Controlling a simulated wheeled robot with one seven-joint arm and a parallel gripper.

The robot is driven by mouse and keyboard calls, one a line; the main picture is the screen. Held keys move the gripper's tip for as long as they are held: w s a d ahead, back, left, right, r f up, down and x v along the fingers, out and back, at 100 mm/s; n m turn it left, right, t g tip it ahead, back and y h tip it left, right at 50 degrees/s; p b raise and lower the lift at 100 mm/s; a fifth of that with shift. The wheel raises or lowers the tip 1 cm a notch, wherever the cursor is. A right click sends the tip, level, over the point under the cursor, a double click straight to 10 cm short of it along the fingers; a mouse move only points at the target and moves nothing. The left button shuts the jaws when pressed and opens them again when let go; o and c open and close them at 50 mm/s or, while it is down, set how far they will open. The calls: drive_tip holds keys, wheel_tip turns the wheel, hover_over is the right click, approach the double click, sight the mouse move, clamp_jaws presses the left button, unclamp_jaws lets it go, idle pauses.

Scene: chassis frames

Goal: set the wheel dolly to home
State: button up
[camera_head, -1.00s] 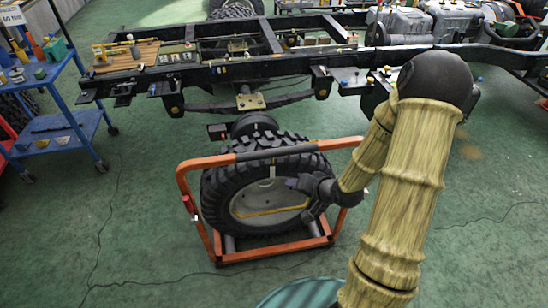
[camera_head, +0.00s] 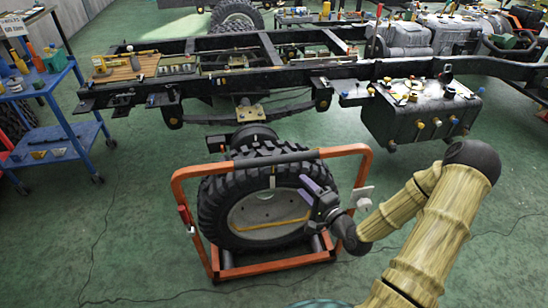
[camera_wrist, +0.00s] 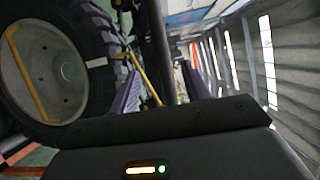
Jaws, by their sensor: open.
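The wheel dolly (camera_head: 365,163) is an orange tube frame standing on the floor in the middle of the head view. It holds a large black tyre (camera_head: 208,205) upright, with a grey hub and a yellow bar (camera_head: 272,224) across it. A red grip (camera_head: 184,215) sits on the dolly's left post. My gripper (camera_head: 312,190), with purple fingers, is open in front of the wheel's right side, near the right post. In the wrist view the fingers (camera_wrist: 160,92) are apart, with a thin yellow rod showing between them; contact cannot be told.
A truck chassis (camera_head: 220,88) with a dark tank (camera_head: 425,118) stands behind the dolly. A blue tool cart (camera_head: 85,138) is at the left. A small white plate (camera_head: 362,193) shows by the right post.

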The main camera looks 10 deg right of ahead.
sight(274, 157)
drive_tip(key=p+x, duration=0.1)
drive_tip(key=x, duration=1.5)
drive_tip(key=shift+w+a, duration=0.2)
drive_tip(key=shift+w, duration=0.1)
clamp_jaws()
